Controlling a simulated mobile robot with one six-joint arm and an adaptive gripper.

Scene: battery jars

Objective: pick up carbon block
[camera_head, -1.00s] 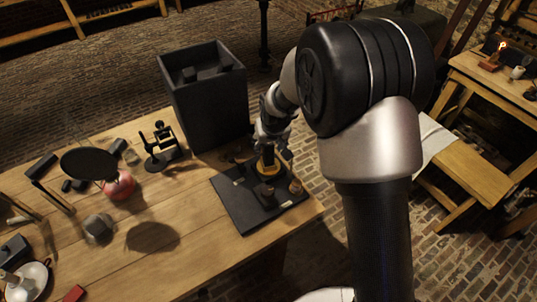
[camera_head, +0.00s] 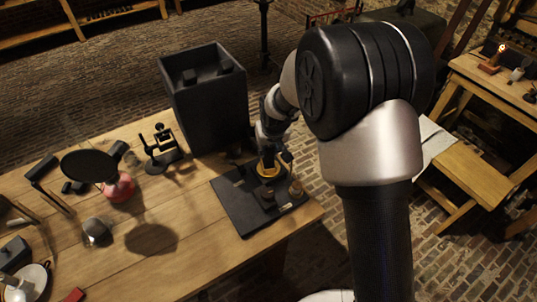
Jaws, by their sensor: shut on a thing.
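My gripper (camera_head: 268,163) is low over a flat black tray (camera_head: 235,213) at the right end of the wooden table. It is shut on a small dark piece that fits the carbon block; the fingers and wrist mostly hide it, so its outline and any gap to the tray cannot be told. A yellow ring shows right at the gripper; I cannot tell whether it is part of the gripper. A small dark cylinder (camera_head: 267,197) stands on the tray in front of the gripper, and a brownish piece (camera_head: 296,188) stands to its right.
A tall dark open box (camera_head: 208,110) stands close behind the tray, left of my wrist. Left of it are a small black device (camera_head: 162,147), a round black disc (camera_head: 89,166) and a reddish round vessel (camera_head: 119,189). The table's middle front is fairly clear.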

